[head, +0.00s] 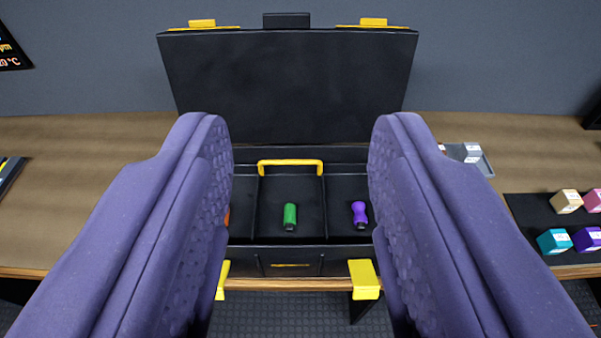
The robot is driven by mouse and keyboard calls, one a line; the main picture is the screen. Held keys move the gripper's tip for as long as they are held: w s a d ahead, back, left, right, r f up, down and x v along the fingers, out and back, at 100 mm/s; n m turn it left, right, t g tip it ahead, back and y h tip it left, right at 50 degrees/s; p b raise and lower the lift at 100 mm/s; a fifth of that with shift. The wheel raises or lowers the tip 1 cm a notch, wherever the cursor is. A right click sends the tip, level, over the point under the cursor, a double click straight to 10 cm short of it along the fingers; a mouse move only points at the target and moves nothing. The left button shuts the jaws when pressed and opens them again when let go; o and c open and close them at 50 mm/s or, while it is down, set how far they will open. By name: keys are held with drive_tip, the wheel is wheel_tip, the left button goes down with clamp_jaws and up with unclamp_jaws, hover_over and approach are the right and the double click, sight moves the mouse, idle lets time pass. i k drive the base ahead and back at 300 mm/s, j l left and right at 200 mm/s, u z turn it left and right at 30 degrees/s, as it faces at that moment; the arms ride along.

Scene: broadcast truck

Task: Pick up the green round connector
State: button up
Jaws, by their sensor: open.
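The green round connector (290,217) stands in the middle compartment of an open black case (290,257) on the bench. My gripper (298,150) is open, its two purple fingers wide apart on either side of the view. The connector shows in the gap between the fingers, farther off, and nothing is held. A purple connector (359,214) is in the right compartment, close to the right finger in the picture. A sliver of an orange thing (227,217) shows in the left compartment, mostly hidden by the left finger.
The case's lid (290,85) stands raised at the back. A yellow handle (290,163) spans the rear of the middle compartment. Yellow latches (364,279) hang at the front. Several coloured blocks sit on a black mat (532,212) at the right. The wooden bench (90,165) is mostly clear at left.

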sight(290, 208)
drive_tip(key=k+j, duration=0.1)
drive_tip(key=k, duration=0.9)
